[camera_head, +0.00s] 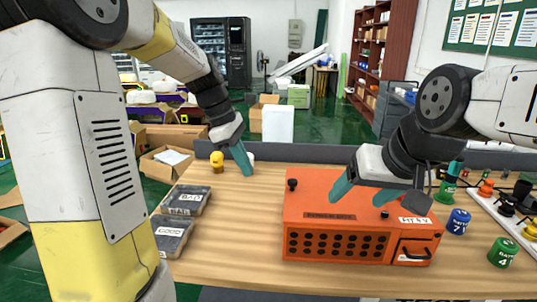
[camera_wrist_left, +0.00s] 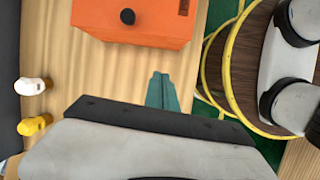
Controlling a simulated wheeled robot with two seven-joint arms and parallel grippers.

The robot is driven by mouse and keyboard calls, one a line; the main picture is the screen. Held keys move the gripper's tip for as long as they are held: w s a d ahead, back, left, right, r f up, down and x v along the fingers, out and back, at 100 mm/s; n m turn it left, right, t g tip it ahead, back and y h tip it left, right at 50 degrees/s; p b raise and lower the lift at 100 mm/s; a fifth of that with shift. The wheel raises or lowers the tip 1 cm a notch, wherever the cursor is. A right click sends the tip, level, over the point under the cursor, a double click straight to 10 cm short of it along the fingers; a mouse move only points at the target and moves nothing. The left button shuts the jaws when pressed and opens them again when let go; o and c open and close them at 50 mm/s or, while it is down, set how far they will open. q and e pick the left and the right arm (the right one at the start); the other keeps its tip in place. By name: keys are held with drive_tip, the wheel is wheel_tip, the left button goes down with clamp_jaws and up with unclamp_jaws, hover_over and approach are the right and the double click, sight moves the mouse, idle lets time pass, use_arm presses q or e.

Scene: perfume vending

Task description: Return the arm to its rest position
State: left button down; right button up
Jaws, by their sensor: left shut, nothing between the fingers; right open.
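My left gripper (camera_head: 241,158) hangs over the back left part of the wooden table in the head view, its teal fingers together and empty. It also shows in the left wrist view (camera_wrist_left: 160,84), with the fingers closed. My right gripper (camera_head: 360,193) is over the orange box in the head view, its teal fingers apart with nothing seen between them. Its lower arm links are in view; the contact between its fingers and the box cannot be judged.
The orange box (camera_head: 310,214) stands mid-table. A yellow bottle (camera_head: 217,161) and a white one, close to my left gripper, stand at the back left. Two dark trays, BAD (camera_head: 185,199) and GOOD (camera_head: 173,235), lie at the left. Blue (camera_head: 458,221) and green (camera_head: 502,252) cylinders stand right.

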use_arm(q)
drive_tip(key=s+a+r+m+t+y, duration=0.1)
drive_tip(key=s+a+r+m+t, duration=0.1)
drive_tip(key=s+m, duration=0.6)
drive_tip(key=s+a+r+m+t+y, duration=0.1)
drive_tip(key=s+m+t, duration=0.3)
drive_tip(key=s+m, duration=0.5)
drive_tip(key=shift+s+a+r, duration=0.45)
drive_tip(key=shift+a+r, duration=0.05)
drive_tip(key=shift+a, duration=0.25)
